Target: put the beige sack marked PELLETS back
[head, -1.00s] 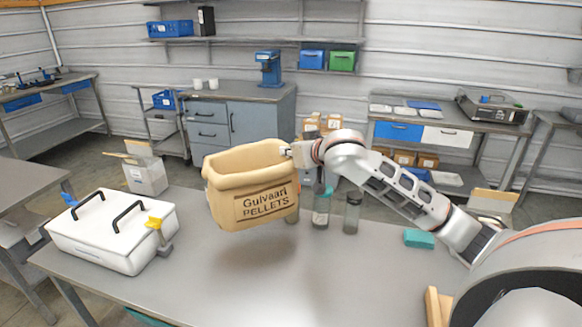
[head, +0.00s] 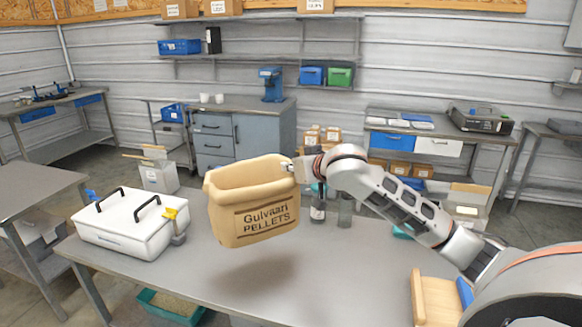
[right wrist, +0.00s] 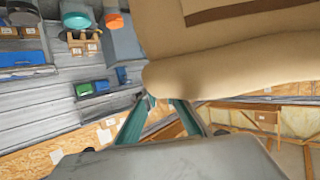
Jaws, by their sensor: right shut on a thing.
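The beige sack (head: 255,212), printed "Gulvaari PELLETS", hangs upright and open-topped above the grey table, with its shadow below it. My right gripper (head: 291,165) is shut on the sack's upper right rim. In the right wrist view the sack (right wrist: 240,50) fills the upper right, and the teal fingers of the gripper (right wrist: 160,104) meet its edge. The inside of the sack is mostly hidden by its front wall. My left gripper is not in view.
A white lidded box (head: 130,226) with black handles and a yellow-topped clamp (head: 174,222) stand on the table's left. Bottles (head: 345,210) stand behind the sack. A wooden block (head: 436,298) lies at front right. A green bin (head: 170,306) sits on the floor. The table's front middle is clear.

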